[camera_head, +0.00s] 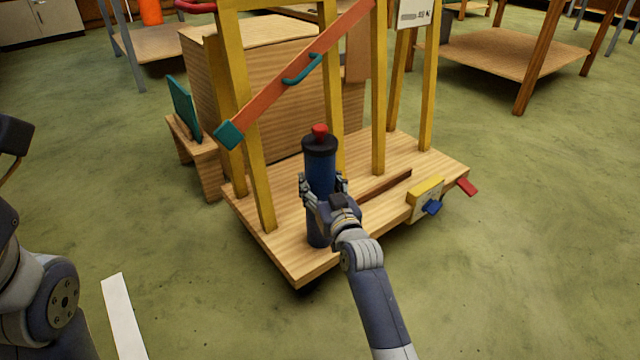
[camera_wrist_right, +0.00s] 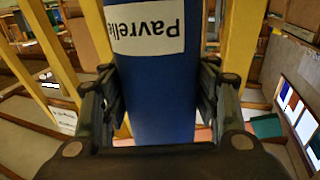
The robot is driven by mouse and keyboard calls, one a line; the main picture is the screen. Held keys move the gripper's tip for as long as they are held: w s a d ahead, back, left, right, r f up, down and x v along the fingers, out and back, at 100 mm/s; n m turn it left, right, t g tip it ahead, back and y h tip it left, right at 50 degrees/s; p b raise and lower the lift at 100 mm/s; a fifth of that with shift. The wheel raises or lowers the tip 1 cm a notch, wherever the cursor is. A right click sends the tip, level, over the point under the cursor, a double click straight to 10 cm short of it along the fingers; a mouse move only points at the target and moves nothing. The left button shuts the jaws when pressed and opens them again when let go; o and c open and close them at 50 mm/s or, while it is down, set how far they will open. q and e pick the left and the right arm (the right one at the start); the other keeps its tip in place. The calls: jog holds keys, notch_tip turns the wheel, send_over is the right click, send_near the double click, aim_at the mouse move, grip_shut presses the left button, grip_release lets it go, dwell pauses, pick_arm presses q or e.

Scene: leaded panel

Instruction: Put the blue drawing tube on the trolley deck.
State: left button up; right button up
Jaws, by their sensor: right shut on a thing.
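The blue drawing tube (camera_head: 320,172) is upright, with a black cap and a red knob on top. Its dark lower end shows over the near left part of the trolley deck (camera_head: 285,250); I cannot tell whether it touches the wood. My right gripper (camera_head: 324,186) is shut around the tube's middle. In the right wrist view the tube (camera_wrist_right: 160,95) fills the space between the fingers and bears a white label reading "Pavrelle", upside down. My left gripper is not in view; only parts of my left arm show at the left edge.
A brown strip (camera_head: 385,185) lies on the deck right of the tube. A yellow block (camera_head: 426,190) and blue and red pedals sit at the right edge. Green floor surrounds the trolley.

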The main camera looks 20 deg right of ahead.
jog(key=o, duration=1.7)
jog(key=shift+f, duration=0.1)
